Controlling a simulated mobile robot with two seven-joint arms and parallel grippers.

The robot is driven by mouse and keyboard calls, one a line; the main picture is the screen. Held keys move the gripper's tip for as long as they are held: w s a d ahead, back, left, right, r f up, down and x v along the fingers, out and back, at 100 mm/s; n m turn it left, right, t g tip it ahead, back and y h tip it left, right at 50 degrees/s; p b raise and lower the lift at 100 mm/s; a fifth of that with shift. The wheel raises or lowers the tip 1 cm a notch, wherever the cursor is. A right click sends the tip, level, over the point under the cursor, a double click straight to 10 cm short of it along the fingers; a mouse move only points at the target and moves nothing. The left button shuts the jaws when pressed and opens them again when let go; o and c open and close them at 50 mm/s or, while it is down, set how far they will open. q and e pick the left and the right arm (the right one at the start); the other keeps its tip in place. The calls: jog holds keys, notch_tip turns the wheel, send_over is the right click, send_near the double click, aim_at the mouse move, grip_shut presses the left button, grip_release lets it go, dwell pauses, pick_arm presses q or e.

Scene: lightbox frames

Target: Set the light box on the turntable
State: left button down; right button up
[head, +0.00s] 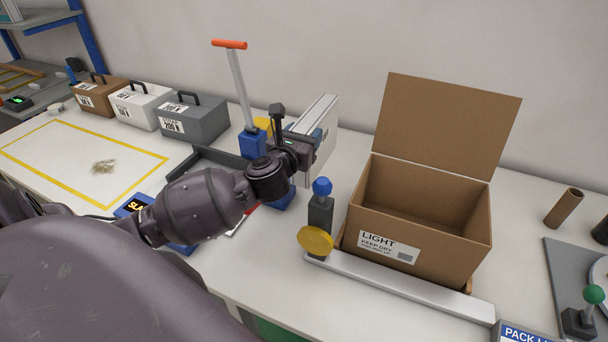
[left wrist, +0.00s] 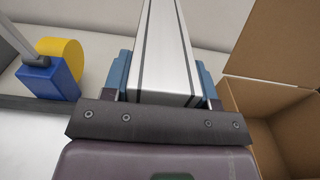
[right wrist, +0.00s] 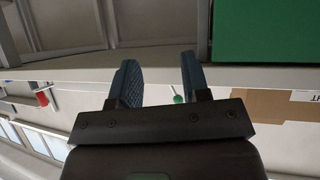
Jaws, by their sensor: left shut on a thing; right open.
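A slim white box with a silver grooved frame (head: 322,115), apparently the light box, stands on edge near the wall. My left gripper (head: 293,150) is shut on its silver frame, which fills the gap between the blue fingers in the left wrist view (left wrist: 165,70). My arm hides part of the box's lower end, so I cannot tell whether it touches the bench. A round disc on a grey plate, apparently the turntable (head: 599,275), is cut off at the right edge. My right gripper (right wrist: 158,75) is open and empty, seen only in the right wrist view.
An open carton marked LIGHT (head: 470,235) stands between the white box and the disc. A silver rail (head: 400,285) and a blue-knobbed post (head: 321,212) stand before it. An orange-handled tool (head: 238,85) is left of my gripper.

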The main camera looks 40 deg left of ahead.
pick_arm(q)
jog(key=b, duration=0.1)
send_over(299, 179)
jog(key=d+x, duration=0.1)
jog(key=x, duration=0.2)
jog(key=f, duration=0.3)
jog(key=a+f, duration=0.1)
jog(key=f, duration=0.1)
jog(key=shift+f, duration=0.85)
notch_tip(299, 179, down, 3)
jog(key=shift+f+b, duration=0.1)
jog(key=shift+b, duration=0.65)
jog(key=shift+f, duration=0.35)
jog(key=shift+f, duration=0.1)
